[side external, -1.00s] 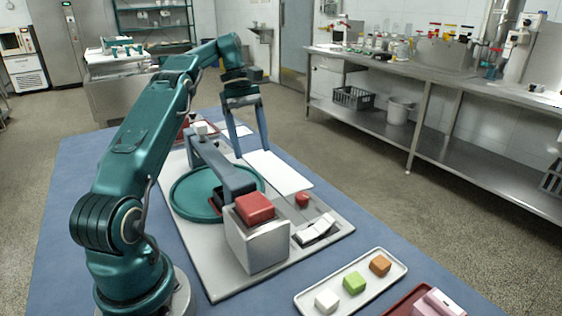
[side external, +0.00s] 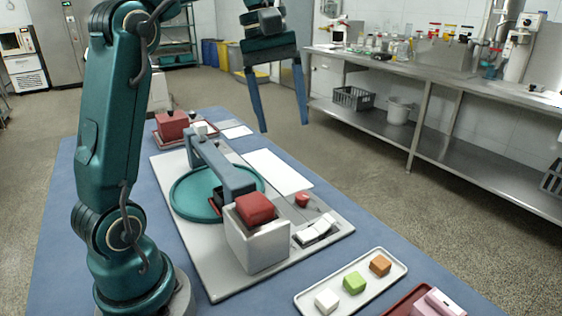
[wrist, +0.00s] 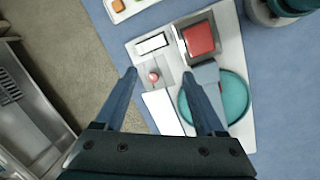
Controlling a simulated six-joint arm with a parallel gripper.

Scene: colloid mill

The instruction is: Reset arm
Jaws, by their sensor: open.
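My gripper (side external: 283,112) is open and empty, raised high above the table in the side view. In the wrist view its two fingers (wrist: 161,74) are spread wide with nothing between the tips. Below it is the mill rig on a pale base plate (side external: 220,277). The rig has a teal round dish (side external: 185,202), a grey-blue arm (side external: 222,170) across it, and a metal box (side external: 258,248) with a red block (side external: 255,208) on top. A red knob (side external: 302,199) and a white rocker switch (side external: 315,230) sit beside the box. The rig also shows in the wrist view, with its red block (wrist: 199,38).
A white tray (side external: 333,284) holds a white, a green and an orange cube. A red tray with a pink item (side external: 438,303) is at the front edge. A dark red block (side external: 172,125) sits on a tray at the far end. A steel bench (side external: 440,85) stands right.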

